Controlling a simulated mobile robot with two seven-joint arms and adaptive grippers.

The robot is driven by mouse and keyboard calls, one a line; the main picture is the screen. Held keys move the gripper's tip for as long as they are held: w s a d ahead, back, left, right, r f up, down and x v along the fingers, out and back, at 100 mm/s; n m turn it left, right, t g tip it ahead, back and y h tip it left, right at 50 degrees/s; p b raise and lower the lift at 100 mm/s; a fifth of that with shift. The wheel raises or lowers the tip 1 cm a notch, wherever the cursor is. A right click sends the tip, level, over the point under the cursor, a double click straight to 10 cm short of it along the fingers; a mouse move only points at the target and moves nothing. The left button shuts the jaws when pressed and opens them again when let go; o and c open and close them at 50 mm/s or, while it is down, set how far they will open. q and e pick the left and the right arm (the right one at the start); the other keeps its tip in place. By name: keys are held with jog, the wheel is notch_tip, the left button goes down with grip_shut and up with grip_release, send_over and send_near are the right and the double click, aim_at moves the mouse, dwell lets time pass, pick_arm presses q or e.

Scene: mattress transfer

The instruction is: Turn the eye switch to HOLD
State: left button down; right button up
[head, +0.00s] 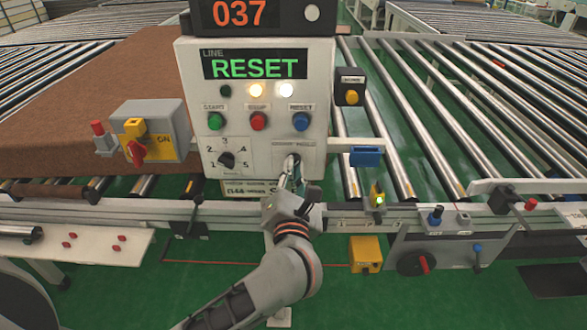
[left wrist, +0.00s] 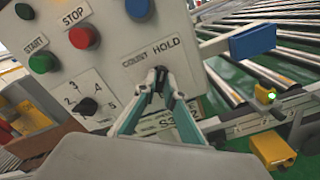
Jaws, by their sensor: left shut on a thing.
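The eye switch (left wrist: 158,76) is a small dark knob low on the right side of the white control panel (head: 190,100). In the left wrist view a label above it has the word HOLD (left wrist: 167,47) on its right half. My right gripper is not in view.
The display (head: 255,65) reads RESET. Green (head: 214,121), red (head: 258,121) and blue (head: 301,121) buttons and a numbered dial (head: 227,160) are close by. A blue block (head: 366,157) juts out to the right. A brown mattress (head: 100,80) lies at left, rollers at right.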

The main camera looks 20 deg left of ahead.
pick_arm(q)
jog(key=c, duration=2.1)
grip_release()
jog(key=shift+c, duration=0.2)
jog(key=shift+s, duration=0.1)
jog(key=v, duration=1.2)
